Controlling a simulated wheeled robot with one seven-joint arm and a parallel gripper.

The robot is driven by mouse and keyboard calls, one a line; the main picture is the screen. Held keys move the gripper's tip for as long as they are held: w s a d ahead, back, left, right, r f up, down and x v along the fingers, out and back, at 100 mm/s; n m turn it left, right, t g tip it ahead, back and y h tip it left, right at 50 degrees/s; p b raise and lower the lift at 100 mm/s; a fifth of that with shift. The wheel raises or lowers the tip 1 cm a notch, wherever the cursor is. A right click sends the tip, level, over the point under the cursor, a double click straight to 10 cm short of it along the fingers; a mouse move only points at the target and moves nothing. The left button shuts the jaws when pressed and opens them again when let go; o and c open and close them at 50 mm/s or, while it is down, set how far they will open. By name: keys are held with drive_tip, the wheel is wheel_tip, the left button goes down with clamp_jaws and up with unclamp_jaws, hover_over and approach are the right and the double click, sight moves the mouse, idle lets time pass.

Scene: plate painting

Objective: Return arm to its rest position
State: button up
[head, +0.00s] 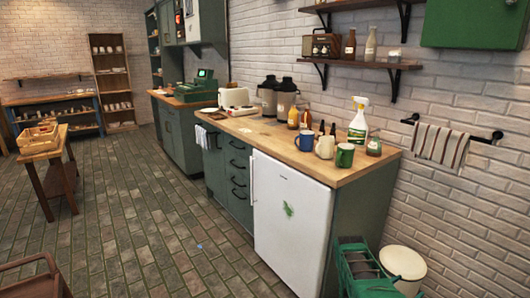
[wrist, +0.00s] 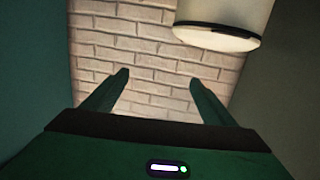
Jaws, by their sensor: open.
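My gripper (wrist: 159,80) shows in the wrist view with its two dark green fingers spread wide apart. The gap between them is empty, with a pale brick wall (wrist: 150,50) behind it. A cream cylinder with a dark band (wrist: 222,22) is at the upper right, beyond the right finger and apart from it.
A wooden counter (head: 262,136) carries mugs, bottles and a spray bottle (head: 359,120). A white fridge door (head: 290,215) is below. The brick floor (head: 150,230) is open at left.

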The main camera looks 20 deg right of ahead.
drive_tip(key=w+d+r+m+g+y, duration=0.1)
drive_tip(key=w+r+g, duration=0.15)
drive_tip(key=r, duration=0.75)
drive_tip(key=w+d+r+m+g+y, duration=0.1)
drive_tip(key=w+r+g, duration=0.15)
drive_tip(key=r, duration=0.65)
drive_tip(key=a+r+y, duration=0.2)
drive_tip(key=a+r, duration=0.3)
drive_tip(key=r, duration=0.4)
drive_tip(key=a+r+y, duration=0.3)
drive_tip(key=a+r, duration=0.2)
drive_tip(key=r, duration=0.4)
drive_tip(key=s+a+r+n+t+y, duration=0.1)
drive_tip(key=s+a+r+n+y, duration=0.1)
drive_tip(key=a+r, duration=0.35)
drive_tip(key=s+a+r+n+t+y, duration=0.1)
drive_tip(key=s+a+r+y, duration=0.15)
drive_tip(key=a, duration=0.65)
drive_tip(key=s+a+r+n+y, duration=0.1)
drive_tip(key=s+a+r+n, duration=0.1)
drive_tip(key=a+r, duration=0.35)
drive_tip(key=s+a+r+n+y, duration=0.1)
drive_tip(key=s+a+n+y, duration=0.1)
drive_tip(key=s+a, duration=0.4)
drive_tip(key=s+a+n+t+y, duration=0.1)
drive_tip(key=s+a+n, duration=0.4)
drive_tip(key=a, duration=1)
drive_tip(key=shift+s+a+r+t+y, duration=0.35)
drive_tip(key=shift+s+y, duration=0.5)
drive_tip(key=shift+s, duration=0.35)
